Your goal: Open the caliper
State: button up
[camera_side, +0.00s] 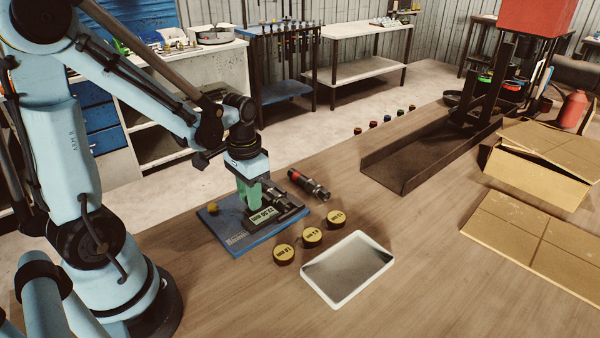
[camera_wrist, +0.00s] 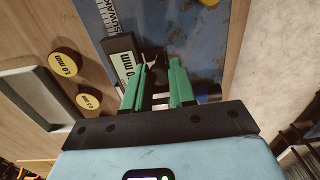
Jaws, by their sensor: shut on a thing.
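The caliper (camera_side: 264,216) lies on a blue board (camera_side: 225,236) on the wooden table. Its pale digital display shows; I cannot read all its digits. In the wrist view the display of the caliper (camera_wrist: 126,68) is just left of the fingers, over the blue board (camera_wrist: 205,62). My gripper (camera_side: 251,204) points down at the caliper with its green fingers. In the wrist view, my gripper (camera_wrist: 160,82) has its fingers around a dark part of the caliper, which they partly hide.
Several round yellow-topped pieces (camera_side: 312,236) stand right of the board, near a white-rimmed tray (camera_side: 347,268). A dark cylindrical tool with a red band (camera_side: 308,186) lies behind. Cardboard boxes (camera_side: 540,165) and a dark metal channel (camera_side: 420,165) are at the right.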

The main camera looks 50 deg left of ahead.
aim_at(247, 212)
jog(key=shift+s, duration=0.7)
dwell(0.3)
jog(key=o, duration=1.6)
jog(key=shift+r, duration=0.1)
jog(key=shift+r, duration=4.4)
jog(key=shift+d, duration=0.1)
jog(key=shift+w+d+r+m+t, duration=0.1)
jog(key=shift+w+d+r+t, duration=0.15)
jog(key=shift+d+t, duration=1.05)
jog(key=shift+w+d+r+m+t, duration=0.1)
jog(key=shift+w+d+r+t, duration=0.15)
jog(key=shift+d+t, duration=1.1)
jog(key=shift+w+d+r+m+t, duration=0.15)
jog(key=shift+w+d+t, duration=0.2)
jog(key=shift+d+t, duration=0.95)
